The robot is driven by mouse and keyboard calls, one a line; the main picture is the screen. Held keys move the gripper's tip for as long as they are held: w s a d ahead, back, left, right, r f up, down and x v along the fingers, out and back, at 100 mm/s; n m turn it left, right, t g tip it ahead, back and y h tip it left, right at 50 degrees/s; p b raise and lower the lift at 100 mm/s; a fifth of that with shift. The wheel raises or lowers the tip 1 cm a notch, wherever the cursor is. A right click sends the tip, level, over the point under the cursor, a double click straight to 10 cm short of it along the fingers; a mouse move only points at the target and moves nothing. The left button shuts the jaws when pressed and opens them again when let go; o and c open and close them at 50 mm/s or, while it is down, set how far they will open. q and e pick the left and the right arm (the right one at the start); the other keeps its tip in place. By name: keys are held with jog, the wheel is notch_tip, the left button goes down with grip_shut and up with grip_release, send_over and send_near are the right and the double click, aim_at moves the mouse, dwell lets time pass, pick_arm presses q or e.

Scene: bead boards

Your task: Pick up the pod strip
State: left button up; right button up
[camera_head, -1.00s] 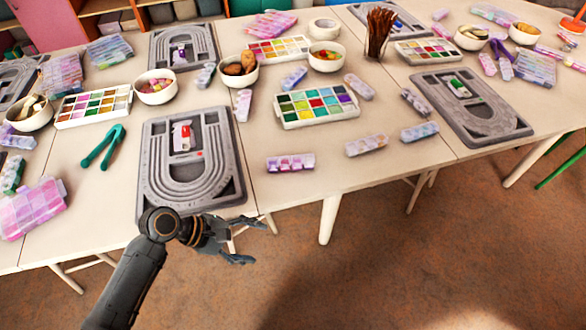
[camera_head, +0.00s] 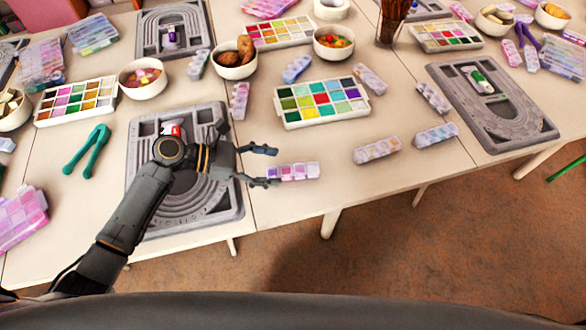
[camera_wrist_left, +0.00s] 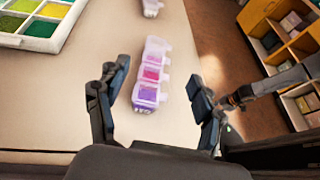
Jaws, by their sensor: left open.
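The pod strip (camera_head: 298,171) is a row of small clear compartments with pink and purple contents. It lies on the table near the front edge, right of the grey bead board. My left gripper (camera_head: 268,167) is open at the strip's left end in the head view. In the left wrist view the strip (camera_wrist_left: 151,75) lies between the spread fingers of the left gripper (camera_wrist_left: 157,87), with a gap to each finger. A dark arm part, likely of my right arm, shows at the right of the wrist view; its jaws are not clear.
The bead board (camera_head: 222,205) lies under my left arm. A palette of coloured beads (camera_head: 322,125) stands behind the strip. Other pod strips (camera_head: 377,150) lie to the right. The table's front edge is close, with bare tabletop around the strip.

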aim_at(301, 170)
pick_arm(q)
jog(key=x, duration=0.3)
jog(key=shift+w+d+f, duration=0.15)
jog(key=shift+d+f, duration=0.1)
jog(key=shift+d, duration=0.1)
jog(key=shift+d+f, duration=0.2)
jog(key=shift+d, duration=0.3)
jog(key=x, duration=0.3)
jog(key=shift+w+d+f, duration=0.1)
jog(key=shift+d+f, duration=0.1)
jog(key=shift+d, duration=0.05)
jog(key=shift+d+f, duration=0.15)
jog(key=shift+d, duration=0.1)
jog(key=shift+c, duration=0.6)
jog(key=c, duration=1.1)
pick_arm(e)
jog(key=shift+r, duration=0.1)
